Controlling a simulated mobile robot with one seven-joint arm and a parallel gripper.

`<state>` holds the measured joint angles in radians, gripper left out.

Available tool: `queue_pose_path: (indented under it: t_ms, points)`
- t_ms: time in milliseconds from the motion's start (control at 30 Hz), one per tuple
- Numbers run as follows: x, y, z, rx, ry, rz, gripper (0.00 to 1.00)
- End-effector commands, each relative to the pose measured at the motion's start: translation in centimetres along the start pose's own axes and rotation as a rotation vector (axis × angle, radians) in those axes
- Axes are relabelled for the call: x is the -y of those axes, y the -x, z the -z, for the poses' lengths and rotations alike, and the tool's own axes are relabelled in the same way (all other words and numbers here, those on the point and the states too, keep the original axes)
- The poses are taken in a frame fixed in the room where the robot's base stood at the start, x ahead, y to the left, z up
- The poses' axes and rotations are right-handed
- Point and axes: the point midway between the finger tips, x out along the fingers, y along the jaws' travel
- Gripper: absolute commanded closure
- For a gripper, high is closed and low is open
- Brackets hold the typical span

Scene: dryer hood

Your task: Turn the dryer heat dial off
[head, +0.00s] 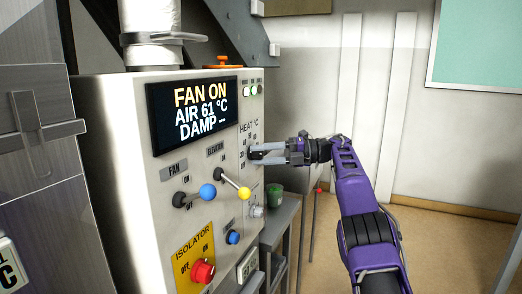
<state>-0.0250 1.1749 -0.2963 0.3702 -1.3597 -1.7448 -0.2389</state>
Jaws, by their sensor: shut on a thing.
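The heat dial sits under the "HEAT °C" label (249,126) on the right part of the grey control panel (150,178). My gripper (257,152) reaches in from the right and is shut on the dial. The fingers hide most of the dial, so I cannot tell where its pointer stands. Small scale marks show around the fingertips. The display (192,114) above left reads "FAN ON", "AIR 61 °C" and "DAMP --".
A blue-knobbed fan lever (207,191), a yellow-knobbed elevator lever (244,192), a blue button (232,237) and a red isolator knob (203,271) stick out from the panel. A small green cup (276,189) stands below my gripper. Floor at right is clear.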

Motion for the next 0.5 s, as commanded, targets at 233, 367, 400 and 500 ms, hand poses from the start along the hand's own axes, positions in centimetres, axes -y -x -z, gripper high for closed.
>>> queue_pose_path:
  t_ms: [233,367,400,500]
  points:
    - [0.04,-0.05,0.02,-0.012,0.214,0.099,1.00]
    - [0.15,-0.04,0.04,-0.019,0.326,0.152,1.00]
    - [0.18,-0.03,0.05,-0.021,0.361,0.168,1.00]
    - [0.23,-0.03,0.04,-0.025,0.446,0.209,1.00]
